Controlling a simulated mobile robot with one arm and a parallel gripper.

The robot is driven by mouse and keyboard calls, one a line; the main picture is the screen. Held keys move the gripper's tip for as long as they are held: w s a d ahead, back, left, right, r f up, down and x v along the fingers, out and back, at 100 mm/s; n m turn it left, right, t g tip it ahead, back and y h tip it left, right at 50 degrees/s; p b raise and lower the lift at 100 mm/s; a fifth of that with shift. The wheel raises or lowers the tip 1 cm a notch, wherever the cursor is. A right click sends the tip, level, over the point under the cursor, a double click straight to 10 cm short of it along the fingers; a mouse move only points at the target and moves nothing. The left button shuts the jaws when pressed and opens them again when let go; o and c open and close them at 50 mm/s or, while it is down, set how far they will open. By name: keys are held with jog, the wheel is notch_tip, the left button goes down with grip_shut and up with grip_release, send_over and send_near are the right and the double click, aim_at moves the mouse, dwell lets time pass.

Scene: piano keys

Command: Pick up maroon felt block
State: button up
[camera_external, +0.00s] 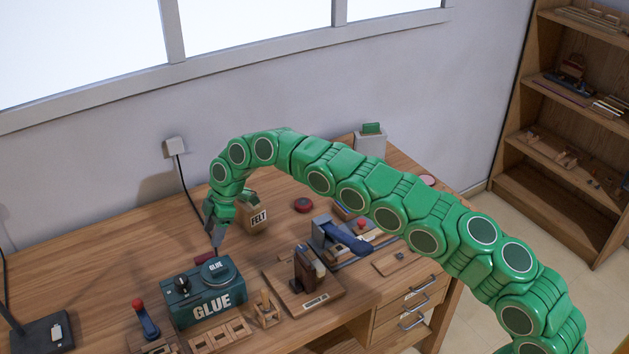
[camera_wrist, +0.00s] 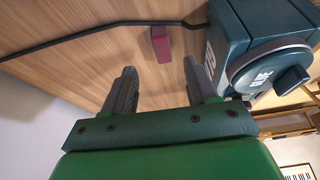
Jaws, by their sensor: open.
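The maroon felt block (camera_external: 205,258) lies on the wooden desk, just behind the green glue box (camera_external: 205,290). In the wrist view the maroon felt block (camera_wrist: 161,45) lies on the wood, ahead of and between the line of the two fingers, with space between it and the fingertips. My gripper (camera_external: 216,238) is above the desk close to the block, pointing down. In the wrist view my gripper (camera_wrist: 157,82) has its two dark fingers apart with nothing between them.
The glue box (camera_wrist: 275,45) stands close beside the block, right of it in the wrist view. A black cable (camera_wrist: 100,25) runs along the desk behind the block. A felt box (camera_external: 256,218) stands behind my gripper. A wooden stand (camera_external: 305,280) and a blue tool (camera_external: 340,238) are to the right.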

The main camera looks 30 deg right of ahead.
aim_at(204, 256)
jog(key=shift+a+x, duration=0.15)
jog(key=shift+x, duration=1.85)
jog(key=shift+a+x, duration=0.2)
jog(key=shift+x, duration=1.85)
jog(key=shift+s+r, duration=0.15)
jog(key=shift+c, duration=0.3)
grip_shut()
jog(key=shift+r, duration=0.15)
